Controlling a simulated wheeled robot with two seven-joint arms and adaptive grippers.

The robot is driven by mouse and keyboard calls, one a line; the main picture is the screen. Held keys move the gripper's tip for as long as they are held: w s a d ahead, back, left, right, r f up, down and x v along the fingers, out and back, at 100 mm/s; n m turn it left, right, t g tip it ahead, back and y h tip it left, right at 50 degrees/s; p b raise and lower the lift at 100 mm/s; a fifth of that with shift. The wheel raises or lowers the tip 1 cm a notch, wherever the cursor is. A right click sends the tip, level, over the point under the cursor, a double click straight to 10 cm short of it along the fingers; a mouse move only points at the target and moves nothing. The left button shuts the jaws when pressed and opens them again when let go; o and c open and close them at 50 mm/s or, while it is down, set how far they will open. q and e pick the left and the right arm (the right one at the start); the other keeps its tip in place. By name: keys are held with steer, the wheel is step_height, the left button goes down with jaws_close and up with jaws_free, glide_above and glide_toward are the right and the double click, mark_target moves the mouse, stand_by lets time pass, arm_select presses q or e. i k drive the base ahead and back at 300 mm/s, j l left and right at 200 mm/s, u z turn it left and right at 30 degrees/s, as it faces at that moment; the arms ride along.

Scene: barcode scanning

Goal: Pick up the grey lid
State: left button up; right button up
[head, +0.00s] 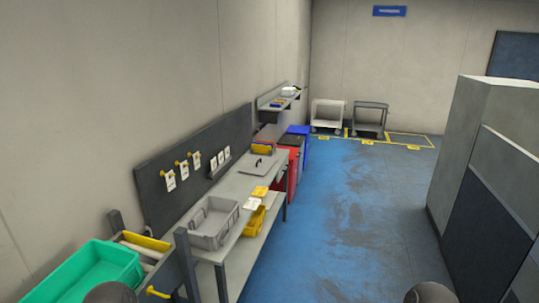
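Neither of my grippers is in view. Only two dark rounded parts, probably of my own arms, show at the bottom edge, well apart from the lid.
A grey bin (205,238) stands on the bench nearer than the lid, with yellow items (254,220) beside it. A green crate (93,272) is at the lower left. A grey cabinet (492,150) stands right. The blue floor (345,230) between is clear.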

mark_target(259, 166)
steer(key=i+z, duration=0.4)
steer(key=i, duration=1.45)
